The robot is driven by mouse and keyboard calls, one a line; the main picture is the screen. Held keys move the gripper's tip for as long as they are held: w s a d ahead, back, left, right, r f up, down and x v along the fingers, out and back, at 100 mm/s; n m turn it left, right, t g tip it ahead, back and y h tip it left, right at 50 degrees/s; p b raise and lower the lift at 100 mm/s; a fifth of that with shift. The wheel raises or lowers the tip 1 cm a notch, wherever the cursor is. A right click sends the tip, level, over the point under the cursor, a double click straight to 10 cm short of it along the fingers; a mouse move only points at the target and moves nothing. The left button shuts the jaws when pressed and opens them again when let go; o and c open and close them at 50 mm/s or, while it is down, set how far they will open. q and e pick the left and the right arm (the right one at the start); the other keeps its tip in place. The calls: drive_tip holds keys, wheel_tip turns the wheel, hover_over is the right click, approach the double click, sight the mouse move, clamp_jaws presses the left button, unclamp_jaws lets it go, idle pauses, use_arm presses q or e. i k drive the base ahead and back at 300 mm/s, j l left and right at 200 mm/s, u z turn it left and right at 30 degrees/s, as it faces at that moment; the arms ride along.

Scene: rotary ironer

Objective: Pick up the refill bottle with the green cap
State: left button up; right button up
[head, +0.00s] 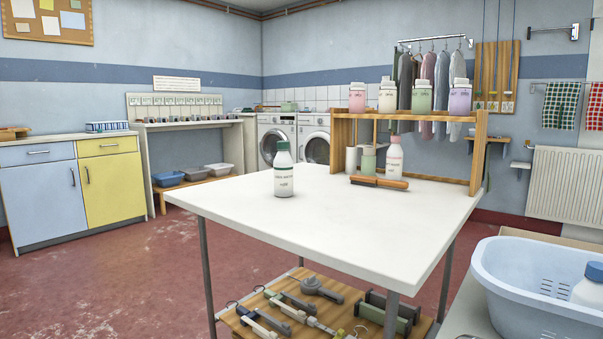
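A white refill bottle with a green cap (284,170) stands upright on the white table (370,222), left of the table's middle. Its label carries dark print that is too small to read. Nothing touches it, and the table top around it is clear. Neither of my grippers shows in the head view.
A wooden rack (408,115) on the table's back right holds several coloured bottles on top. Under it stand a pink-capped bottle (394,158) and a green container (368,160), with a brown-handled tool (379,183) in front. A blue basket (530,285) with a blue-capped bottle (589,287) is at the right.

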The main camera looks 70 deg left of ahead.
sight(283, 163)
drive_tip(key=u, duration=2.6)
drive_tip(key=z, duration=0.7)
drive_tip(key=j+z, duration=0.5)
drive_tip(key=j, duration=0.2)
drive_tip(key=k+j+z, duration=0.1)
drive_tip(key=j+z, duration=0.35)
drive_tip(key=j, duration=0.25)
